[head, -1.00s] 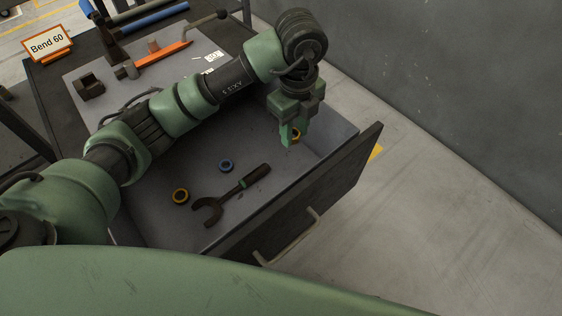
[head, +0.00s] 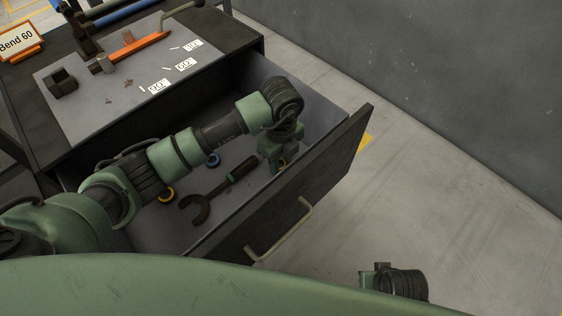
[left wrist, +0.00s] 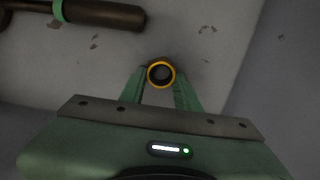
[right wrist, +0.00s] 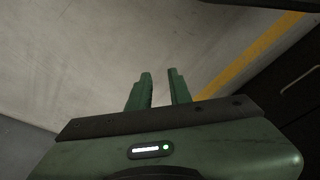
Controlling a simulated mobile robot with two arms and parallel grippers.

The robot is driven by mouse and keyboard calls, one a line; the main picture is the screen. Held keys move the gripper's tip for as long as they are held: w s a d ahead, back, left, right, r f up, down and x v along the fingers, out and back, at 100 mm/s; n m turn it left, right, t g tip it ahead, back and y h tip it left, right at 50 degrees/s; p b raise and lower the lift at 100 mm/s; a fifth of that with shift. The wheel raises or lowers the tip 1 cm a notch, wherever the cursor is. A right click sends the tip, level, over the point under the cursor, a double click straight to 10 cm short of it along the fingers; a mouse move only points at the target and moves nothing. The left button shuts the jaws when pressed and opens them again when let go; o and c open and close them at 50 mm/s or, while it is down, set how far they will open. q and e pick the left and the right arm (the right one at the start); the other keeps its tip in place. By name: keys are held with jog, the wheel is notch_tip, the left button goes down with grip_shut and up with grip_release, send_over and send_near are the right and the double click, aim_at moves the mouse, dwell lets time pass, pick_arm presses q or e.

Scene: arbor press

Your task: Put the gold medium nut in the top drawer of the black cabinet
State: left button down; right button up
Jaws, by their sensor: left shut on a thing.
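My left gripper (head: 278,160) is down inside the open drawer (head: 300,190) of the black cabinet (head: 238,38), near its front right corner. It is shut on a gold ring-shaped nut (left wrist: 161,74), seen between the fingertips in the left wrist view, at or close to the drawer floor. My right gripper (right wrist: 160,90) is open and empty above the floor outside the drawer.
The drawer front has a bar handle (head: 280,232). Labels, an orange tool (head: 140,46) and a "Bend 60" sign (head: 17,40) are on the cabinet top. Floor to the right is clear.

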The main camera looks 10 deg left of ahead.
pick_arm(q)
jog(key=shift+f, duration=0.1)
pick_arm(e)
jog(key=shift+r, duration=0.1)
pick_arm(q)
jog(key=c, duration=1.4)
grip_release()
jog(key=o, duration=0.4)
pick_arm(e)
jog(key=shift+w+r, duration=0.1)
jog(key=shift+r, duration=0.1)
pick_arm(q)
jog(key=shift+r, duration=0.45)
notch_tip(320, 180, up, 11)
jog(key=shift+r+p, duration=0.2)
jog(key=shift+p, duration=0.85)
pick_arm(e)
notch_tip(320, 180, down, 7)
jog(key=s, duration=0.2)
jog(key=shift+s+d, duration=0.15)
jog(key=shift+s, duration=0.1)
jog(key=shift+f, duration=0.1)
